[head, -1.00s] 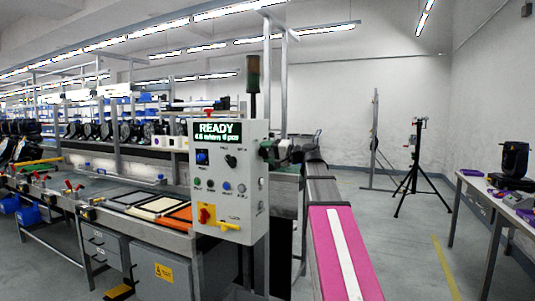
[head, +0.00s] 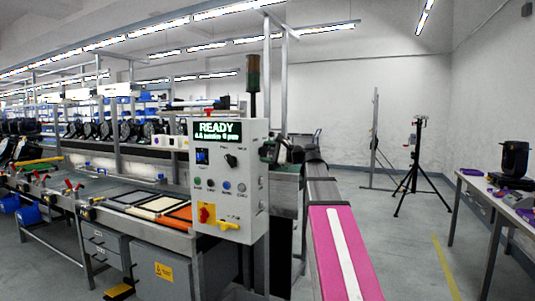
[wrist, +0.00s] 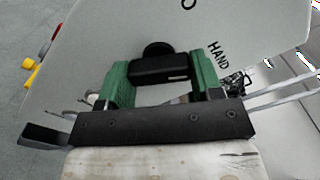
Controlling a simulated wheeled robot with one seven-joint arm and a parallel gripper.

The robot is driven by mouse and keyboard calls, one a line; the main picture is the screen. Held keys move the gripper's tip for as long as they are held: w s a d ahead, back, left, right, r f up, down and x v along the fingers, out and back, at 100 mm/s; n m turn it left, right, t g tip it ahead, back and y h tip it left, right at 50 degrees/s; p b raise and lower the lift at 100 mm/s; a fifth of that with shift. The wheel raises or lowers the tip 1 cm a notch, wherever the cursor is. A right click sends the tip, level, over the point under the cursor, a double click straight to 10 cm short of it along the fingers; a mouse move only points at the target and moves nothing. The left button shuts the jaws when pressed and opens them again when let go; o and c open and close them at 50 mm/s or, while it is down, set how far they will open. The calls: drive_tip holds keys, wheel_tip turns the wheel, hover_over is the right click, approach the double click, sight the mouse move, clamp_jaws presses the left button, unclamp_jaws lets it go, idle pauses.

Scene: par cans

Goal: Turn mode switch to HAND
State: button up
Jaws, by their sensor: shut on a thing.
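The mode switch is a black knob with a bar-shaped handle (wrist: 165,68) on a pale panel face (wrist: 235,25). The word HAND is printed on that face to the right of the knob in the wrist view, and an O-like mark is at the top. My gripper (wrist: 161,74) has its green fingers at the two ends of the bar and is shut on it. In the head view my gripper (head: 268,151) is at the right side of the control box (head: 214,215). The switch cannot be made out there.
The box front carries a lit READY display (head: 218,132), several small buttons, another black knob (head: 231,160), a red and yellow switch (head: 206,213) and a yellow handle (head: 229,225). A workbench runs left. Open floor, a tripod (head: 414,160) and a table lie right.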

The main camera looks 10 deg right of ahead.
drive_tip(key=shift+m, duration=1.1)
drive_tip(key=shift+f, duration=0.1)
drive_tip(key=o, duration=0.9)
drive_tip(key=v, duration=1.1)
